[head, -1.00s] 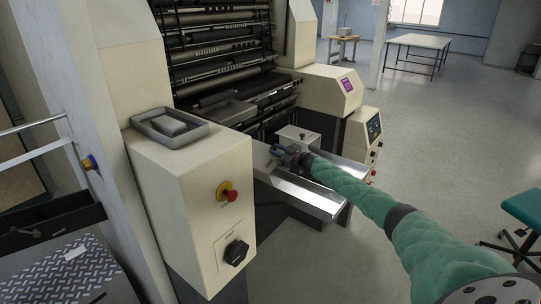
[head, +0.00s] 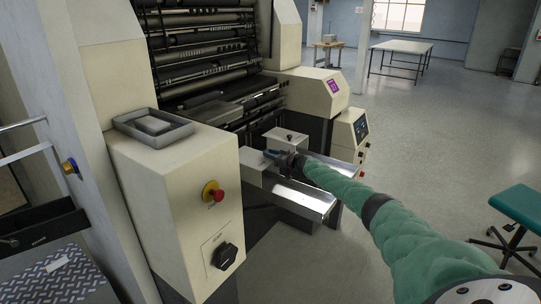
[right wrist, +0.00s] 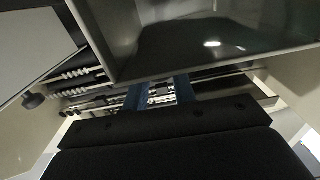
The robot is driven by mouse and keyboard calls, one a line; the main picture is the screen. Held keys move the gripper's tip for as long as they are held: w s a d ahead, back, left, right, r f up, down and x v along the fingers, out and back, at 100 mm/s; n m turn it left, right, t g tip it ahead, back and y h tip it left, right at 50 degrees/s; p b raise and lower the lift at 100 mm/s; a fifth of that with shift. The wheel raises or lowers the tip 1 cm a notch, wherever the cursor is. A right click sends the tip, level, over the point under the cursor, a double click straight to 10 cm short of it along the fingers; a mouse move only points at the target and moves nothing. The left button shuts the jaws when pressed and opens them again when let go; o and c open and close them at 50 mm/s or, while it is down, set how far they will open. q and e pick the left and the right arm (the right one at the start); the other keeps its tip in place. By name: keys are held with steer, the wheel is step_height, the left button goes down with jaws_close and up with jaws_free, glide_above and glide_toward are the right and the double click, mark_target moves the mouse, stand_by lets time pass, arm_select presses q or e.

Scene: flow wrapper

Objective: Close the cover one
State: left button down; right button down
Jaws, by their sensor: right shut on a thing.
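A pale box-shaped cover (head: 256,168) stands beside the metal tray at the machine's front, partly hidden by my right gripper. My right gripper (head: 274,156) is at its upper edge, with the green arm reaching in from the lower right. In the right wrist view, the two blue fingers (right wrist: 163,92) reach the lower edge of a grey, hollow cover (right wrist: 205,42) and are shut on it. The exact contact is hard to see. A second pale box (head: 286,138) with a dark knob stands just behind the gripper. My left gripper is not in view.
The shiny metal tray (head: 305,198) lies just below my right forearm. A cream cabinet (head: 165,200) with a red button (head: 217,195) stands to the left, with a grey tray (head: 153,127) on top. Open floor (head: 420,150) lies to the right, with a green stool (head: 515,204).

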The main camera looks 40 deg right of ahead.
steer(key=shift+d+f, duration=0.1)
steer(key=c, duration=1.5)
jaws_free()
steer(key=o, duration=0.3)
steer(key=shift+d+f, duration=0.1)
steer(key=shift+o, duration=0.2)
steer(key=shift+s, duration=0.35)
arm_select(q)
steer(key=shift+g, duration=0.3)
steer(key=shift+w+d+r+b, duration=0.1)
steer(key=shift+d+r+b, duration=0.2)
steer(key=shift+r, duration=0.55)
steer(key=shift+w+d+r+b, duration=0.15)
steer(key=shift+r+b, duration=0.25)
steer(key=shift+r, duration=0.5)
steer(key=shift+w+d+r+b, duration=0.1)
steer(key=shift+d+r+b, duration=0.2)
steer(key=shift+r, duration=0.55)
arm_select(e)
steer(key=v, duration=0.7)
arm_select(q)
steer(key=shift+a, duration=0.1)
arm_select(e)
steer(key=shift+d, duration=0.1)
